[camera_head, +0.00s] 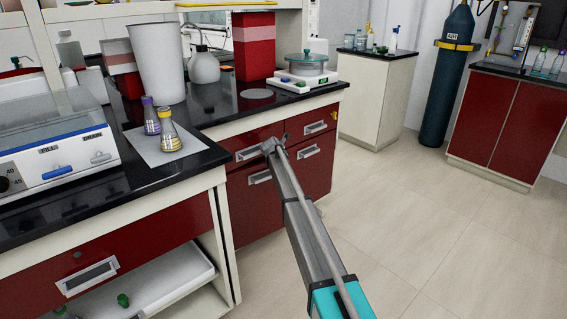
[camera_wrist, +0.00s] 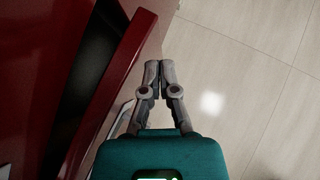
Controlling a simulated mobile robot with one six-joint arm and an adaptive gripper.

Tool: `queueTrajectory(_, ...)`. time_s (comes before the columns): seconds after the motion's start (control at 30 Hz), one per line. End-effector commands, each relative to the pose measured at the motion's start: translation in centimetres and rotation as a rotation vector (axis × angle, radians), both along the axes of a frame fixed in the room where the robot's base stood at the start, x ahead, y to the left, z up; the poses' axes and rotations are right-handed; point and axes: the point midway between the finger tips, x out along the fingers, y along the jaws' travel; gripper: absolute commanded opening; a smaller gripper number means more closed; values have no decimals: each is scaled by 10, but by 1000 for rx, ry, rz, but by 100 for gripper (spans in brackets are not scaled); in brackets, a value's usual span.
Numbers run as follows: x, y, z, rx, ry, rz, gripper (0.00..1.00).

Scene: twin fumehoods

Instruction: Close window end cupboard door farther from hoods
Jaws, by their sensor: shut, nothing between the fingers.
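A red cupboard with drawers above two doors stands under the black bench end in the head view. Its left door (camera_head: 254,213) and right door (camera_head: 318,172) have pale handles, and my arm hides part of the front between them. In the wrist view a red door (camera_wrist: 118,72) stands ajar, seen nearly edge-on, with a dark gap behind it. Which of the two doors this is, I cannot tell. My gripper (camera_wrist: 160,68) is shut and empty, with its fingertips just right of that door's edge. Contact is unclear. In the head view its end (camera_head: 271,147) is in front of the cupboard.
Open tiled floor (camera_head: 430,230) lies to the right. Flasks (camera_head: 168,132), a white bin (camera_head: 156,65) and a balance (camera_head: 300,78) stand on the bench. A white cabinet (camera_head: 375,105), a gas cylinder (camera_head: 446,80) and another red cupboard (camera_head: 490,120) stand at the back right.

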Motion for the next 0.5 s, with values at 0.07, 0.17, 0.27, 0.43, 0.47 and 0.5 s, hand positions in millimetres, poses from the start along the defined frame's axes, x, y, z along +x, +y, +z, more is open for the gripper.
queueTrajectory(0.07,-4,-3,0,0,0,0,0)
queueTrajectory(0.17,-10,-8,0,0,0,0,0)
queueTrajectory(0.27,-18,-15,0,-1,0,1,0)
queueTrajectory(0.43,-30,-25,12,-1,0,1,0)
queueTrajectory(0.47,-33,-26,15,-1,0,1,0)
queueTrajectory(0.5,-35,-29,18,0,0,0,0)
